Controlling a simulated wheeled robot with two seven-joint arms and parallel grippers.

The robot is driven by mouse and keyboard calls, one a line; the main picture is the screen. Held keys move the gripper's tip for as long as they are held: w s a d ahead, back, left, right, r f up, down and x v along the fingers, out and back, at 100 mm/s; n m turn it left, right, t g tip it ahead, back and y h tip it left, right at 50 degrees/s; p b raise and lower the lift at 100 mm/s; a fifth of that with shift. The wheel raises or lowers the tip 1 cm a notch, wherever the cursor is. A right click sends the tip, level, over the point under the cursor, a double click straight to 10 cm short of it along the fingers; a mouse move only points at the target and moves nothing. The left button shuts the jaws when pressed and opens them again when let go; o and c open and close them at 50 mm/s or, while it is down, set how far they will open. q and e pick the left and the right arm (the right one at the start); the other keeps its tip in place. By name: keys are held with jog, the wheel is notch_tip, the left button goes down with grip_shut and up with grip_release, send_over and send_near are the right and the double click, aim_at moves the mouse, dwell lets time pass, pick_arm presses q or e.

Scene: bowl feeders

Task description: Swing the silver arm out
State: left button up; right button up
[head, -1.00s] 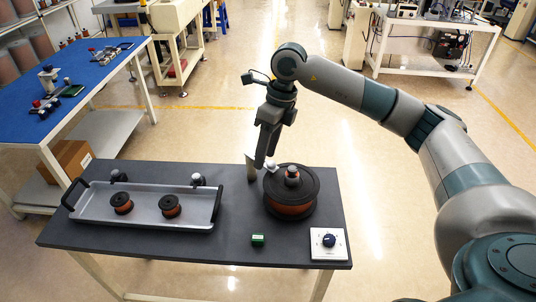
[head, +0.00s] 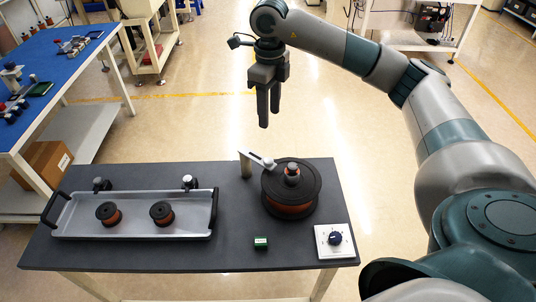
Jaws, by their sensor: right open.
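The silver arm (head: 257,159) is a short light bar at the back of the dark table. It runs from a small upright post (head: 244,165) to the right, and its right end lies over the rim of the large black spool (head: 290,188) with copper-coloured winding. My right gripper (head: 268,119) points down above and behind the silver arm, clear of it. Its fingers are apart and hold nothing. My left gripper is not in view.
A grey tray (head: 135,228) with black handles holds two small copper spools (head: 108,214) on the left. A green block (head: 261,242) and a white dial panel (head: 335,241) sit near the front edge. A blue-topped table (head: 50,85) stands back left.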

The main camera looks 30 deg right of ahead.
aim_at(269, 160)
notch_tip(269, 160, down, 16)
jog(key=p, duration=0.6)
jog(key=shift+w+f, duration=0.15)
jog(key=shift+f, duration=0.05)
jog(key=shift+f+p, duration=0.3)
jog(key=shift+f, duration=0.35)
jog(key=shift+c, duration=0.3)
grip_shut()
